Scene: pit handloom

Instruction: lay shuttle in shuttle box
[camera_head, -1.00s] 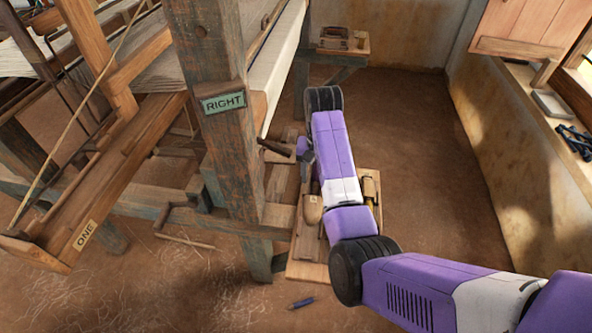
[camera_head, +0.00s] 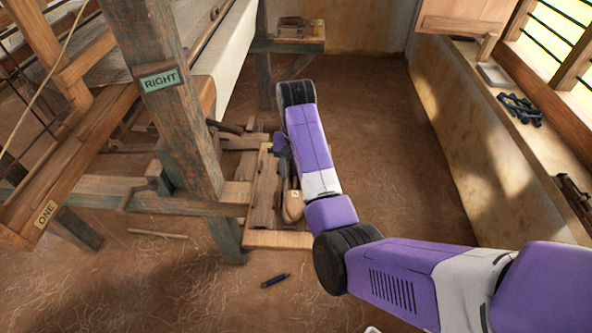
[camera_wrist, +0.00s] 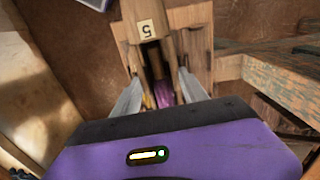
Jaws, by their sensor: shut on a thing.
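A wooden shuttle with a cream tag marked 5 (camera_wrist: 146,28) shows in the wrist view, with purple thread in its hollow. My gripper (camera_wrist: 160,88) is shut on it, one pale finger on each side. In the head view the shuttle's rounded end (camera_head: 292,206) shows beside my arm, over a wooden board; my fingertips are hidden there. Whether the shuttle touches the board is unclear.
A loom post tagged RIGHT (camera_head: 160,80) stands between my arm and the ONE end. The board (camera_head: 277,239) lies below my arm. A small blue item (camera_head: 275,280) is on the floor. A wall with a ledge (camera_head: 520,125) runs along the right; open floor lies before it.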

